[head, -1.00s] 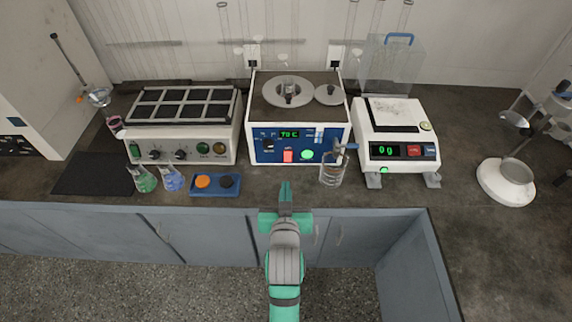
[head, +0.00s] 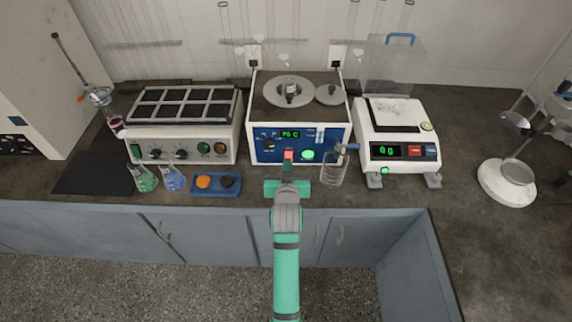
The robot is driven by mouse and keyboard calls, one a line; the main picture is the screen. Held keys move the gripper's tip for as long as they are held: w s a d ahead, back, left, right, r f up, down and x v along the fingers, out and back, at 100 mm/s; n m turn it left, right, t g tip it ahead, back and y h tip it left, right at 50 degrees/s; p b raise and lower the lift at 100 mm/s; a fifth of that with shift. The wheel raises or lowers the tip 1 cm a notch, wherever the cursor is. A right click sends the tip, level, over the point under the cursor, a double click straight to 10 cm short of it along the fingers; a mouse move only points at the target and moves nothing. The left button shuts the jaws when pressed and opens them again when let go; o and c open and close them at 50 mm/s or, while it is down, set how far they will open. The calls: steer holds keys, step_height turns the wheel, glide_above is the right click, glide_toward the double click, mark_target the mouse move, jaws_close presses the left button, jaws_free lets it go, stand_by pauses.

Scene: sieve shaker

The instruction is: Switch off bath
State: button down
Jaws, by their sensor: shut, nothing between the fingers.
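The bath (head: 260,114) is a white box with a blue front panel, in the middle of the bench in the head view. Its green display (head: 291,134) is lit and seems to read 70 C. A red switch (head: 288,154) sits low on the panel, with a lit green round button (head: 308,155) to its right. My gripper (head: 287,166) is shut and empty, pointing at the panel. Its tip overlaps the lower part of the red switch in the picture. I cannot tell whether it touches it.
A glass beaker (head: 332,174) stands close to the right of my gripper. A blue tray (head: 233,189) with orange and dark pieces lies to the left. A balance (head: 367,134) stands right of the bath, a block unit (head: 229,138) left. Flasks (head: 146,182) stand at the front left.

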steer(key=shift+w+a+f, duration=0.1)
stand_by(0.3)
steer(key=shift+w+f, duration=0.1)
steer(key=shift+w, duration=0.05)
